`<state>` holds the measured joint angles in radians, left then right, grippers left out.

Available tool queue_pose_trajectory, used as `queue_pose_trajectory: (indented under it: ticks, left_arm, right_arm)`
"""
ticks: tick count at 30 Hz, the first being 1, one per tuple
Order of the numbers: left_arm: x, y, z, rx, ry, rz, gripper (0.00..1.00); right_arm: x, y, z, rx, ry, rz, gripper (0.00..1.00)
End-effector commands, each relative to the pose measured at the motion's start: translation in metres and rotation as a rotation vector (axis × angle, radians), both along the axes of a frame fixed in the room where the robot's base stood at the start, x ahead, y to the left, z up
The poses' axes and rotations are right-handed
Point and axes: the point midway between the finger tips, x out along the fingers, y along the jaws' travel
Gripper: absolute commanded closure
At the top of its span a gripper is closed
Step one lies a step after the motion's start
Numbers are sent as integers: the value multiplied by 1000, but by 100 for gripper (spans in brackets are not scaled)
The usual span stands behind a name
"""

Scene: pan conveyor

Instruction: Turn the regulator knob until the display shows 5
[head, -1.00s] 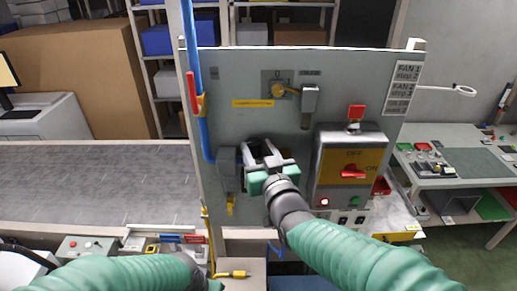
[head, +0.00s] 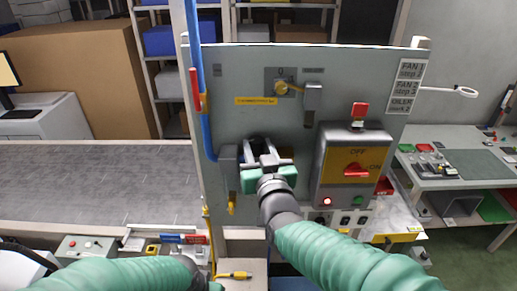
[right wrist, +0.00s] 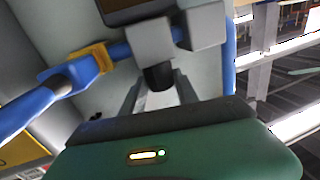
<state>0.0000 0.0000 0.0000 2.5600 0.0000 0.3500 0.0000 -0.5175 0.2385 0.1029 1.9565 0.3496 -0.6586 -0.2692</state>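The regulator is a grey box on the panel. In the right wrist view its housing (right wrist: 152,38) shows with a short dark round knob (right wrist: 158,77) on it. My right gripper (head: 263,150) is at this knob, one finger on each side; the fingers (right wrist: 158,92) are apart, with the knob's end between their tips. Whether they press on it is unclear. A dark screen-like face (right wrist: 133,10) is cut off at the top of the wrist view; no number is readable. My left arm shows at the bottom of the head view, its fingers out of sight.
The upright grey panel (head: 225,90) carries a blue pipe (head: 203,110) with a red handle, a yellow selector (head: 281,88) and a switch box (head: 350,185) with a red ON/OFF knob. A conveyor (head: 90,180) lies left; a workbench (head: 460,165) stands right.

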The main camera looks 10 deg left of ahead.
Motion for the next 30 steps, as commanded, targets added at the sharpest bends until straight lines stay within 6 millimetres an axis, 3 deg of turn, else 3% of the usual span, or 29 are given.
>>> queue_pose_trajectory:
  ticks: [1, 5, 13, 17, 30]
  left_arm:
    - [0, 0, 0, 0, 0, 0, 42]
    - [0, 0, 0, 0, 0, 0, 42]
    - [0, 0, 0, 0, 0, 0, 42]
    - [0, 0, -6, 0, 0, 0, 42]
    - [0, 0, -42, 0, 0, 0, 42]
  right_arm:
    - [0, 0, 2, 2, -3, -1, 57]
    - [0, 0, 2, 2, -2, -1, 42]
    - [0, -1, 0, 1, 0, -1, 42]
    - [-10, -5, -1, 3, -1, 0, 42]
    - [-120, -52, -2, 2, -5, 0, 42]
